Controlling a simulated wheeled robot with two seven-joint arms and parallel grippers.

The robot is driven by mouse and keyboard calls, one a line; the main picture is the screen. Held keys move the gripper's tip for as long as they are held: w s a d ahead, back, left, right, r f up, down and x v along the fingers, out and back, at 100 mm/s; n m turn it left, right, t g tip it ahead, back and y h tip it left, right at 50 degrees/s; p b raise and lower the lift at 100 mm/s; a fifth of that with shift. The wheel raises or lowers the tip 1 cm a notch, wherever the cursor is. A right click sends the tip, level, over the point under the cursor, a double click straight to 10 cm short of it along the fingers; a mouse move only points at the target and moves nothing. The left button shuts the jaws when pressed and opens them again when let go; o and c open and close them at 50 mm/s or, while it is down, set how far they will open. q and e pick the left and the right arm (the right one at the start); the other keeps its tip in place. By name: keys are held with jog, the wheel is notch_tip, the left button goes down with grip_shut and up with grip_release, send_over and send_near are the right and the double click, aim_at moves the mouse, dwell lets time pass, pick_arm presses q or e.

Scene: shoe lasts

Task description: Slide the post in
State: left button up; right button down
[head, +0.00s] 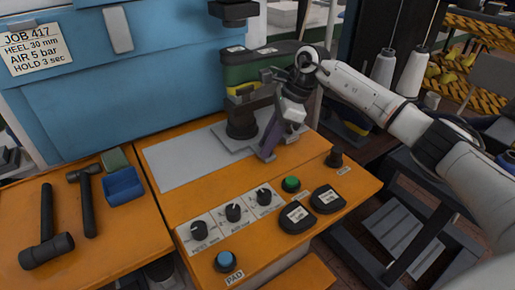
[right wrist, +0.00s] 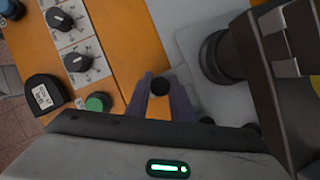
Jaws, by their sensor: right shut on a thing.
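The post (head: 240,122) is a dark, thick column standing on a light grey sliding plate (head: 225,138) on the orange bench. A green block with a dark top (head: 245,68) sits above the post. In the right wrist view the post (right wrist: 218,57) is a dark round shape on the plate. My right gripper (head: 266,152) points down at the plate's front right. How the knob joins the plate is hidden. My left gripper is not in view.
A blue machine body (head: 150,80) stands behind, with a dark press head (head: 233,12) above. Hammers (head: 45,230) and a blue tray (head: 123,186) lie left.

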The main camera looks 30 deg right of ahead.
jog(key=shift+w+d+r, duration=0.1)
jog(key=shift+d+r, duration=0.05)
jog(key=shift+d, duration=0.15)
jog(key=c, duration=1.8)
grip_release()
jog(key=v, duration=1)
jog(key=shift+d+b, duration=0.15)
jog(key=shift+b, duration=0.15)
